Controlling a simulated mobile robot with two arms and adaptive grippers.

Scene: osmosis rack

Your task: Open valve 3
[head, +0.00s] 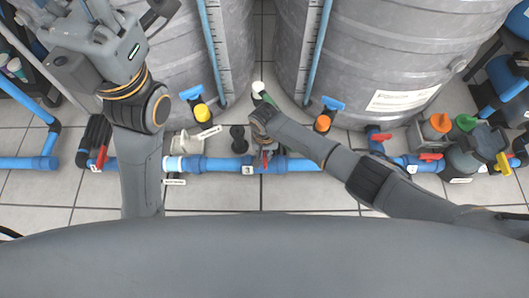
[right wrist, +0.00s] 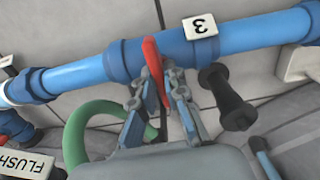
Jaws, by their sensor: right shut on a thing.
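Valve 3 sits on the blue pipe (head: 215,164) at the middle of the head view, beside a white label "3" (head: 247,170). Its red handle (head: 266,160) shows just below my right gripper (head: 263,145). In the right wrist view the red handle (right wrist: 152,62) stands crosswise to the blue pipe (right wrist: 245,35), near the "3" label (right wrist: 200,25). My right gripper (right wrist: 160,95) is shut on the handle, one finger on each side. My left arm is folded at the upper left; its fingers are not clear there.
Two large grey tanks (head: 390,60) stand behind the pipe. A yellow-capped valve (head: 202,112) and an orange-capped one (head: 322,123) are nearby. A black knob (right wrist: 225,95) and a green hose (right wrist: 80,130) lie close around my right gripper. Tiled floor in front is clear.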

